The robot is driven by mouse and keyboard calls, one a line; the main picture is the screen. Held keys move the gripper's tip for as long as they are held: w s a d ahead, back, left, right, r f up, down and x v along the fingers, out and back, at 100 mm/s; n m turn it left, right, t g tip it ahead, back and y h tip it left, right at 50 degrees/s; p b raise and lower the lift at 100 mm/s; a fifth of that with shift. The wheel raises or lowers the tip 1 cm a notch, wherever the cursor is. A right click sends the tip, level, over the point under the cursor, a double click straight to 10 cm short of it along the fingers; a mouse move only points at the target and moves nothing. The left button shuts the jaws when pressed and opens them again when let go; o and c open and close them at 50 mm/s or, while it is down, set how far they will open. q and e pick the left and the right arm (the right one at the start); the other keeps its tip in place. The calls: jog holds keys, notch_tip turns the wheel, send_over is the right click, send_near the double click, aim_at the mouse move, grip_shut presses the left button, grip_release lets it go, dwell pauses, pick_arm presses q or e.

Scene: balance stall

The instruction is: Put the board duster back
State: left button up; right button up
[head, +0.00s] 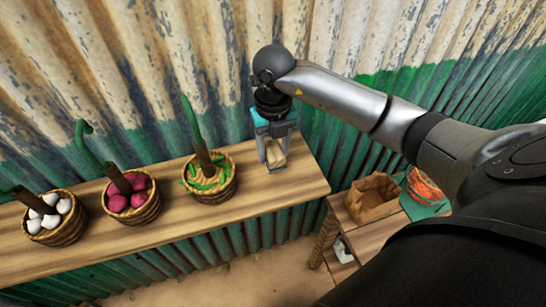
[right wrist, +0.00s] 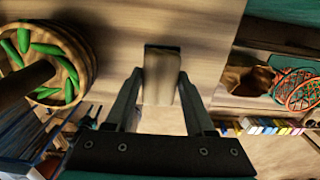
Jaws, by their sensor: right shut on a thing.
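The board duster (head: 275,155) is a pale, block-shaped piece at the right end of the wooden shelf. In the right wrist view the duster (right wrist: 161,78) lies between the two fingers, with a dark strip at its far end. My right gripper (head: 274,140) points down over the shelf end and is shut on the duster. Its fingers flank the duster in the right wrist view (right wrist: 160,95). I cannot tell whether the duster touches the shelf (head: 285,190). My left gripper is not in view.
Baskets of green pods (head: 210,178), purple-red produce (head: 130,198) and white produce (head: 50,218) stand left on the shelf. A lower table at right holds a brown paper bag (head: 372,196) and an orange net-like item (head: 424,186). A corrugated wall (head: 150,80) rises behind.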

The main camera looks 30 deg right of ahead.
aim_at(273, 160)
notch_tip(273, 160, down, 4)
jog(key=shift+r, duration=0.25)
jog(key=shift+w+f, duration=0.15)
jog(key=shift+w, duration=0.05)
jog(key=shift+f, duration=0.15)
jog(key=o, duration=1.2)
notch_tip(273, 160, up, 12)
jog(key=shift+r, duration=0.15)
